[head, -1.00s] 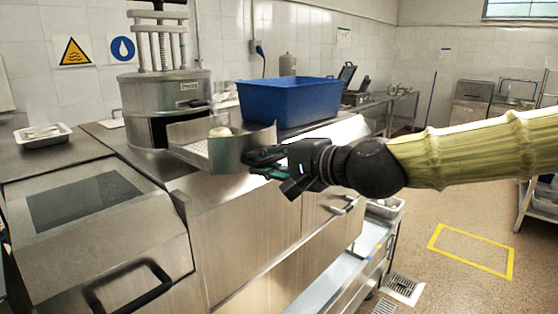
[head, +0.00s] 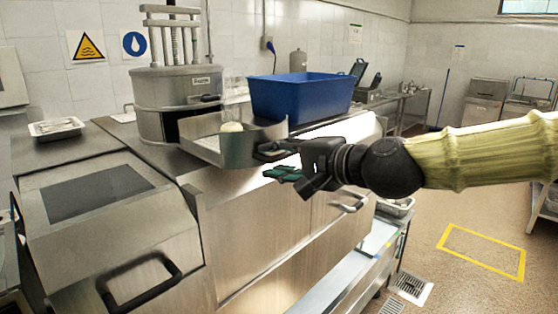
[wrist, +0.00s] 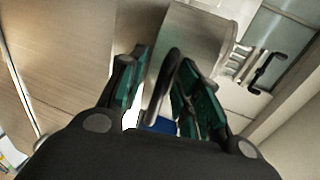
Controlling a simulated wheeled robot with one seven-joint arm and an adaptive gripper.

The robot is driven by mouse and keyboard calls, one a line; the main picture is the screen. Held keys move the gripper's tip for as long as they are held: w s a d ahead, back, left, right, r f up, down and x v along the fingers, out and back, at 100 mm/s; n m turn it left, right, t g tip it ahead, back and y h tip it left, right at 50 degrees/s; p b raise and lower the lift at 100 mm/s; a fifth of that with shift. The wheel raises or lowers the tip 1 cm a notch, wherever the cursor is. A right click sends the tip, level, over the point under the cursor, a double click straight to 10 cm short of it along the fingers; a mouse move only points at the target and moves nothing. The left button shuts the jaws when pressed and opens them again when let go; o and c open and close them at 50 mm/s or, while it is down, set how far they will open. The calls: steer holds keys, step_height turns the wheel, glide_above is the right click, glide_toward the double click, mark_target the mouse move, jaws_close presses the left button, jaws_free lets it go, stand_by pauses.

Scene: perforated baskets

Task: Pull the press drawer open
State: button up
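The press (head: 178,88) is a round metal drum with screw posts on top, left of centre in the head view. Its metal drawer (head: 240,149) stands out of the dark front opening, with curved walls and a pale round lump (head: 231,127) inside. The drawer's dark handle (head: 270,154) is on its right end. My gripper (head: 282,174) is just below and beside that handle. In the wrist view, my gripper's green-padded fingers (wrist: 163,92) are spread apart, with the dark looped handle (wrist: 172,68) showing between them. Contact with the handle cannot be told.
A blue bin (head: 300,97) stands on the counter behind the drawer. A metal lidded unit with a black handle (head: 145,288) is at front left. Open floor (head: 465,215) is at right.

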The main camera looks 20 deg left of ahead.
steer(key=shift+d, duration=0.1)
steer(key=v, duration=1.1)
steer(key=shift+s+d, duration=0.25)
steer(key=shift+d, duration=0.05)
steer(key=shift+r, duration=0.1)
steer(key=w+d+f+g+h, duration=0.1)
steer(key=d+f+h, duration=0.15)
steer(key=f, duration=1.65)
steer(key=w+d+f+g+h, duration=0.15)
steer(key=f+h, duration=0.25)
steer(key=f, duration=1.4)
steer(key=s+d+f+g+h, duration=0.1)
steer(key=s+d+f, duration=0.35)
steer(key=f, duration=0.55)
steer(key=s+d+f+g+h, duration=0.15)
steer(key=s+d+f, duration=0.3)
steer(key=f, duration=0.55)
steer(key=s+d+f+n+g+h, duration=0.1)
steer(key=s+d+f+n+h, duration=0.4)
steer(key=s+d+f, duration=1)
steer(key=s+d, duration=0.1)
steer(key=s, duration=0.2)
steer(key=shift+d+g, duration=0.25)
steer(key=shift+g, duration=0.15)
